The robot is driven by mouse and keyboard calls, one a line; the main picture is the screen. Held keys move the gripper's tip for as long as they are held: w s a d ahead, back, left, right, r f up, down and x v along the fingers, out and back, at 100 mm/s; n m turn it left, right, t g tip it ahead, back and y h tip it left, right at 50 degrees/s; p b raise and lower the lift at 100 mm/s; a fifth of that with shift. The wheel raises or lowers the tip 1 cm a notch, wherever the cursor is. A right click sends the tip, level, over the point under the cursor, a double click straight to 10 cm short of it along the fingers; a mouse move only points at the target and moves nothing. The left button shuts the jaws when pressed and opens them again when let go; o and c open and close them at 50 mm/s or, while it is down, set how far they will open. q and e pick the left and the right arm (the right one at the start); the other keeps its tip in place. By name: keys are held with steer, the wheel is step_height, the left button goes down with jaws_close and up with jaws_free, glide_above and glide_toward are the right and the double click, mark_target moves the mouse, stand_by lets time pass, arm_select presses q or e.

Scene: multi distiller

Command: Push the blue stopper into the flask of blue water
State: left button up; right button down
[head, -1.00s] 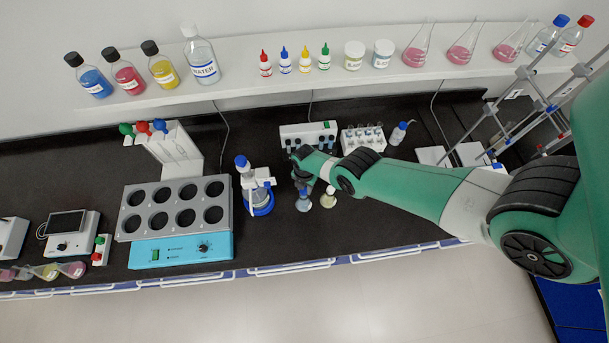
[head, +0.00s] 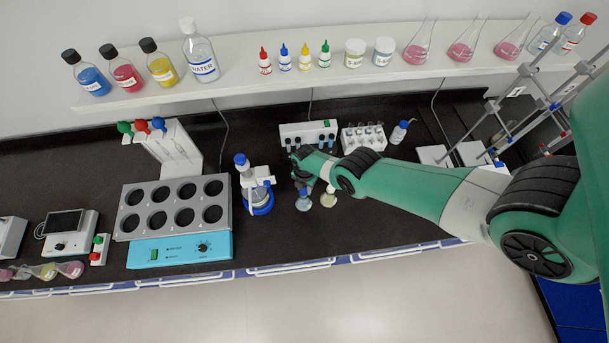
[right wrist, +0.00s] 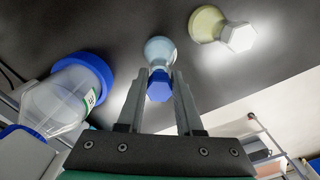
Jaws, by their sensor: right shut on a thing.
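The blue stopper (right wrist: 159,88) is between the two fingers of my right gripper (right wrist: 161,78), which is shut on it. The flask of blue water (right wrist: 160,49) stands on the bench just beyond the fingertips, its neck in line with the stopper. The stopper covers the flask's mouth from this angle, so I cannot tell how deep it sits. In the head view my right gripper (head: 302,181) points down right above the small pale blue flask (head: 303,204). My left gripper is not in view.
A yellowish flask with a white stopper (head: 328,199) stands close to the right. A larger clear vessel with a blue base ring (head: 260,202) stands to the left. A tube rack (head: 362,138) is behind. The bench's front edge is close in front.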

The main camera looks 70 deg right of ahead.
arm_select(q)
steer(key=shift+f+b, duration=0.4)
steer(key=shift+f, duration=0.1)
arm_select(e)
steer(key=shift+f, duration=0.5)
steer(key=shift+c, duration=2.4)
jaws_free()
